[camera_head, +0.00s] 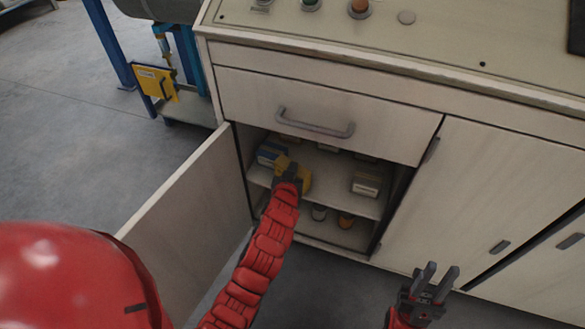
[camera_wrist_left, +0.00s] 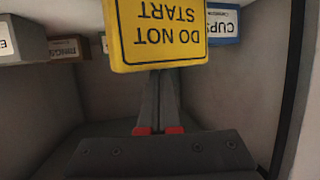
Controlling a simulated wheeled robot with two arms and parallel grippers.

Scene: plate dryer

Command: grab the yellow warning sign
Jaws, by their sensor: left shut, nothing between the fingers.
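The yellow warning sign (camera_head: 281,162) is inside the open cabinet, on the upper shelf, partly hidden by my left gripper (camera_head: 289,172). In the left wrist view the sign (camera_wrist_left: 158,36) reads "DO NOT START" upside down and is cut off by the frame's top. My left gripper (camera_wrist_left: 158,78) is shut and empty, its fingertips at the sign's lower edge in that view. I cannot tell whether they touch it. My right gripper (camera_head: 441,270) is open and empty, in front of the closed cabinet doors.
The cabinet door (camera_head: 192,222) stands open left of my left arm. Jars (camera_head: 346,220) stand below. Another yellow panel (camera_head: 155,82) hangs on a blue frame at the back left.

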